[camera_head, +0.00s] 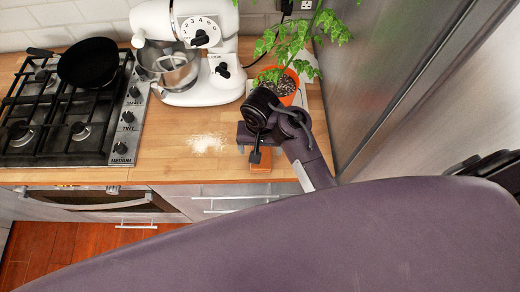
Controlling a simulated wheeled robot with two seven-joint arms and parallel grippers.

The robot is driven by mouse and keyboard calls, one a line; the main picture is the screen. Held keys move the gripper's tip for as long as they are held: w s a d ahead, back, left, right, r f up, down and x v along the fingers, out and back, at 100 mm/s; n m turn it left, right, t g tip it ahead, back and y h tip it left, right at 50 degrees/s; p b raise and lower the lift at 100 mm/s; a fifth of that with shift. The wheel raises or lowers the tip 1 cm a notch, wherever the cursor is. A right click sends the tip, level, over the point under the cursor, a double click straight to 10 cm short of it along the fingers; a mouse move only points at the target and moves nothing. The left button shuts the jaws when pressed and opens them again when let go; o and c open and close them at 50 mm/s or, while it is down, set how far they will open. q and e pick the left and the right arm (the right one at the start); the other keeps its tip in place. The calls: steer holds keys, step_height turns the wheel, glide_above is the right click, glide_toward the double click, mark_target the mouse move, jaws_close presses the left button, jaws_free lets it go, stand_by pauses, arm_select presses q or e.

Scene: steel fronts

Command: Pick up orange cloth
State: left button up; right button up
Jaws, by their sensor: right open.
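The orange cloth (261,168) is a small folded-looking orange piece near the front edge of the wooden counter, below the potted plant. My right gripper (256,158) is directly over it, pointing down, and covers part of it. The jaws are open. I cannot tell whether the fingers touch the cloth. My left gripper is not in view.
A gas stove (70,135) with a black pan (88,62) is at the left. A white stand mixer (205,85) and an orange pot (284,88) with a plant stand behind my gripper. White powder (207,143) lies on the counter (165,165). A steel fridge side (375,65) bounds the right.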

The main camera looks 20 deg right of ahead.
step_height(320, 180, down, 4)
steer(key=shift+s+d+r+p, duration=0.1)
steer(key=shift+r+p, duration=0.05)
steer(key=shift+p, duration=0.55)
steer(key=shift+f, duration=0.85)
steer(key=c, duration=0.8)
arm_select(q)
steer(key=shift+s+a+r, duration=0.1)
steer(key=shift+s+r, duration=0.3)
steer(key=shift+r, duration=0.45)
arm_select(e)
steer(key=shift+c, duration=1.3)
